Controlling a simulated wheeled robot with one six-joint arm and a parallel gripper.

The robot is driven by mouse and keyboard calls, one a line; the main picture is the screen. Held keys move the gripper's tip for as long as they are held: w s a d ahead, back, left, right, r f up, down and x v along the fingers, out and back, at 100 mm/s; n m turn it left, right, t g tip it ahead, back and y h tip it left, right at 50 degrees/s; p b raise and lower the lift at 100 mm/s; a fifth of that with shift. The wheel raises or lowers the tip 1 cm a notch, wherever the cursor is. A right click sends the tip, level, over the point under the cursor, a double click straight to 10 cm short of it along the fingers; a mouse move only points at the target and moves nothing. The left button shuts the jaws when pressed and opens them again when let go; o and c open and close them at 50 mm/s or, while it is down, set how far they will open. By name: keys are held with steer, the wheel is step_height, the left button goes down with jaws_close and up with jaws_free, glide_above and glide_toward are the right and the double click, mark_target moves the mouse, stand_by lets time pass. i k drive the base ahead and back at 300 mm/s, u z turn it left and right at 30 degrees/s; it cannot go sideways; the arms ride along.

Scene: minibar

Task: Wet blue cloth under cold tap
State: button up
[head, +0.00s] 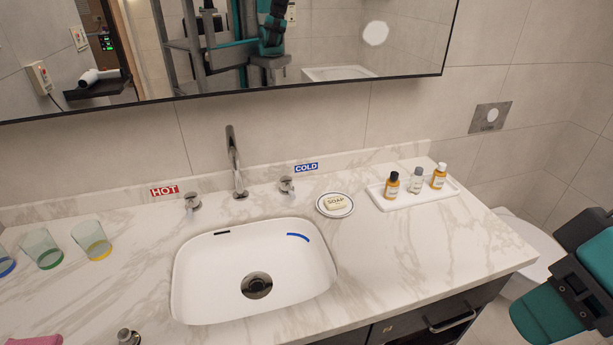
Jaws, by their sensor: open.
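The cold tap handle (286,186) is on the counter right of the spout, in front of a blue COLD label (306,168). The chrome spout (235,160) stands behind the white sink (183,290), and I see no running water. No blue cloth is recognisable. A thin blue curved strip (298,237) shows on the sink's back wall, and I cannot tell what it is. A pink item (34,340), perhaps a cloth, is cut off at the bottom left. My gripper is not in view; only part of my arm shows at the right edge.
The hot tap handle (192,201) is left of the spout. A soap dish (335,204) and a tray (398,203) with small bottles stand right. Glasses (92,240) stand left. A metal fitting (128,337) is at the front.

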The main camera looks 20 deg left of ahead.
mark_target(286, 182)
steer(key=u, duration=0.45)
steer(key=i, duration=0.9)
steer(key=u, duration=0.65)
